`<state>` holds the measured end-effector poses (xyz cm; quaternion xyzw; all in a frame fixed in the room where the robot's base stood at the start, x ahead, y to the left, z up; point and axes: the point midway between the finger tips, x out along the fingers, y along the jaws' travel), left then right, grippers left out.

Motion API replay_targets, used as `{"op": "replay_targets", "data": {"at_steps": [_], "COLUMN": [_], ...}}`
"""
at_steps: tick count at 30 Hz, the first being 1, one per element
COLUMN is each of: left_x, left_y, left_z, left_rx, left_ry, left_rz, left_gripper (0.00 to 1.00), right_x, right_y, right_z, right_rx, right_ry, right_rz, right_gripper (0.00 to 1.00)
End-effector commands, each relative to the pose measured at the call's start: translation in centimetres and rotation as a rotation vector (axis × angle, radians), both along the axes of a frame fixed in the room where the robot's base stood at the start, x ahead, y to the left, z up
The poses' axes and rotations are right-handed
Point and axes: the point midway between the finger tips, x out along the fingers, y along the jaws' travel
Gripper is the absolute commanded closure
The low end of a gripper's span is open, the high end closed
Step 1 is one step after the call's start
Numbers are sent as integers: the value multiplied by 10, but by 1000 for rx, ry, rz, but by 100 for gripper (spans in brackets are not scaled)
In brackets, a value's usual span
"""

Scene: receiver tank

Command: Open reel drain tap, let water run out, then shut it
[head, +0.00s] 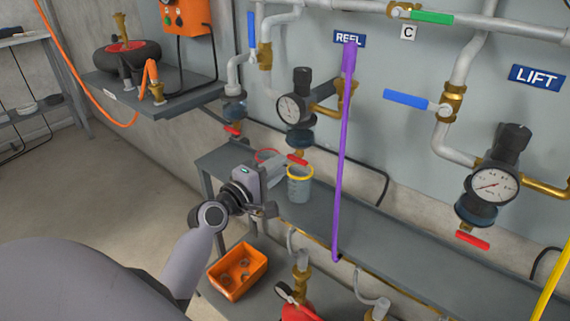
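The REEL sign (349,39) is on the grey wall panel. Below and left of it is a filter unit with a round gauge (290,109) and a blue-bottomed bowl (300,139). The reel drain tap's red handle (297,159) is under the bowl, slanting slightly down to the right. A grey cup with a yellow rim (299,184) stands on the shelf just below the tap; no water stream is visible. My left gripper (274,192) is beside the cup, below and left of the tap. Its fingers are partly hidden, so its opening and any contact are unclear. My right gripper is out of view.
A red-rimmed container (267,156) is partly hidden behind my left gripper. The LIFT unit (492,185) is further right. An orange bin (238,271) stands lower. The shelf (400,240) is clear to the right.

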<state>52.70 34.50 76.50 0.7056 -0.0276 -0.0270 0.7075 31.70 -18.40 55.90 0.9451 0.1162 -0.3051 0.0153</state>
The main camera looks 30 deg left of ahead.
Motion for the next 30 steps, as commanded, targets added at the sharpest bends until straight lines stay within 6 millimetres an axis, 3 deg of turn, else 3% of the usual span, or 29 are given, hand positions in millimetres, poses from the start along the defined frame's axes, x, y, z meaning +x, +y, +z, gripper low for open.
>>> {"op": "replay_targets", "data": {"at_steps": [9, 19, 20, 21, 30], "left_x": [29, 31, 31, 31, 31], "left_y": [-3, -3, -3, -3, -3], "left_z": [0, -1, -1, -1, -1], "left_rx": [1, 2, 2, 2, 11], "left_ry": [1, 2, 2, 2, 1], "left_rz": [-1, -1, -1, -1, -1], "left_gripper": [79, 79, 85, 98, 100], "right_x": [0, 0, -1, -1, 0], "right_y": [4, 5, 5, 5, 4], "right_z": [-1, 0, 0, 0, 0], "right_rx": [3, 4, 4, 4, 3], "right_ry": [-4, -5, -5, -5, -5], "right_rz": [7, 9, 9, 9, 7], "right_gripper": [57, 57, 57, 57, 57]}}
